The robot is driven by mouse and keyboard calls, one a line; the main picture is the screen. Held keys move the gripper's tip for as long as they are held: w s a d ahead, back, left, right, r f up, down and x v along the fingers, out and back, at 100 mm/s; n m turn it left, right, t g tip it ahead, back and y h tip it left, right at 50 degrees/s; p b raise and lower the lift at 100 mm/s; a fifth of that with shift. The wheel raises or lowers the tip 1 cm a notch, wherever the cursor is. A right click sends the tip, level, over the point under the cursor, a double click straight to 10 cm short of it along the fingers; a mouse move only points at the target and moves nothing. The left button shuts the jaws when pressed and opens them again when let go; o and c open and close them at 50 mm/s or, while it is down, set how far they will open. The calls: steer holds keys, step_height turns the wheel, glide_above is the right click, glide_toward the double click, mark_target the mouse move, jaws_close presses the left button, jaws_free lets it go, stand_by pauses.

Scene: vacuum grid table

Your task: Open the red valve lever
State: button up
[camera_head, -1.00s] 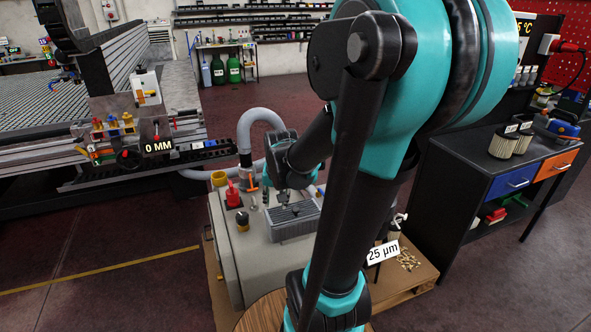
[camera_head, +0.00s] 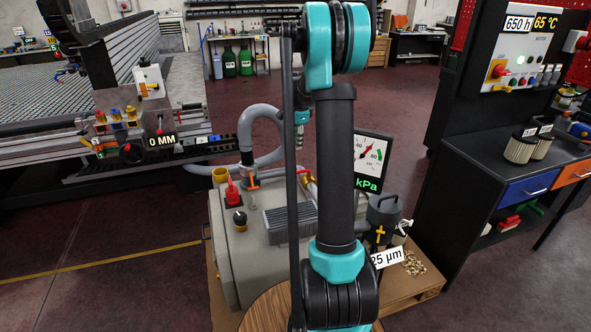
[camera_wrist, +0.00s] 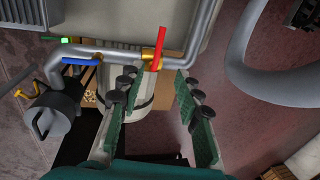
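The red valve lever (camera_wrist: 160,46) shows in the wrist view as a narrow red bar on a grey pipe (camera_wrist: 118,53). It stands nearly upright in the picture, leaning slightly right. My gripper (camera_wrist: 157,74) is open, with green-padded fingers to either side of the lever's lower end in the picture. Nothing is held, and contact with the lever cannot be told.
A blue lever (camera_wrist: 80,61) sits left of the red one. A thick grey hose (camera_wrist: 240,70) curves at right. The head view shows the grey pump (camera_head: 245,265), a kPa gauge (camera_head: 369,158) and a dark filter canister (camera_head: 383,212). Open floor lies left.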

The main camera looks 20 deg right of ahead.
mark_target(295, 173)
steer(key=w+f, duration=0.1)
steer(key=f, duration=0.4)
steer(key=w+f, duration=0.1)
steer(key=f, duration=0.4)
steer(key=w+f, duration=0.1)
steer(key=f, duration=0.5)
steer(key=shift+c, duration=0.2)
jaws_close()
